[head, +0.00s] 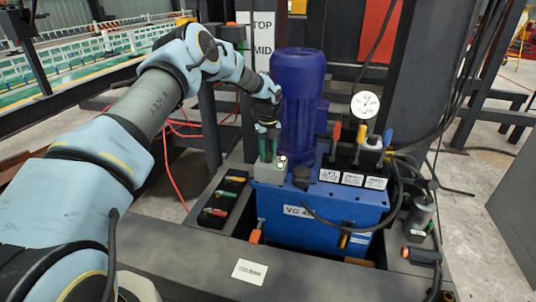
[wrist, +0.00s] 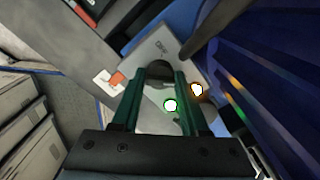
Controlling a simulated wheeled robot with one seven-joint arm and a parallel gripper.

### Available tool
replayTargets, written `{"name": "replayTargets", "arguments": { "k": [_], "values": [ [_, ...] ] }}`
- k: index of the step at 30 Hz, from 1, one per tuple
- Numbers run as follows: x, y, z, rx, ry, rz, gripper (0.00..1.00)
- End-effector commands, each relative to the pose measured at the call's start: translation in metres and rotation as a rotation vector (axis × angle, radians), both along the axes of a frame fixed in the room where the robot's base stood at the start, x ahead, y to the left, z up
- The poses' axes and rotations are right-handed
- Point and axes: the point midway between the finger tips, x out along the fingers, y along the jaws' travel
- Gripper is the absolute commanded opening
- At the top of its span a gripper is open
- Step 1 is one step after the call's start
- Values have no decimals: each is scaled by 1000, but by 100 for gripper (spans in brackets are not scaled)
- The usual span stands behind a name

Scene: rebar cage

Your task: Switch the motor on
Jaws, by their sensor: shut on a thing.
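The blue motor (head: 298,105) stands upright on the blue power unit and fills the right side of the wrist view (wrist: 265,75). A light grey switch box (head: 267,178) sits in front of it, and its face shows in the wrist view (wrist: 150,47). The box has a green-rimmed lit lamp (wrist: 170,105), an orange-rimmed lit lamp (wrist: 197,90) and a dark round knob (wrist: 158,70). My gripper (head: 267,145) points down at the box. Its green fingers (wrist: 160,75) are shut on the knob, which they partly hide.
The blue unit (head: 300,207) carries upright levers (head: 337,135) with labels and a round gauge (head: 365,104) to the right. A black panel with coloured handles (head: 222,200) lies left of the box. A dark frame post (head: 408,70) stands behind. Cables hang at the right.

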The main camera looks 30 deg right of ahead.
Motion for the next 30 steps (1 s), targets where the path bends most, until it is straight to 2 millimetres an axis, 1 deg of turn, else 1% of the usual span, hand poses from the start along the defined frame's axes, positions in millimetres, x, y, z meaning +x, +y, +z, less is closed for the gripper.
{"name": "replayTargets", "arguments": {
  "k": [14,15,23,30],
  "values": [
    [0,0,0,0,-1,-16,0],
    [0,0,0,0,-1,-16,45],
    [0,0,0,0,-1,-15,74],
    [0,0,1,0,0,-15,74]
  ]
}}
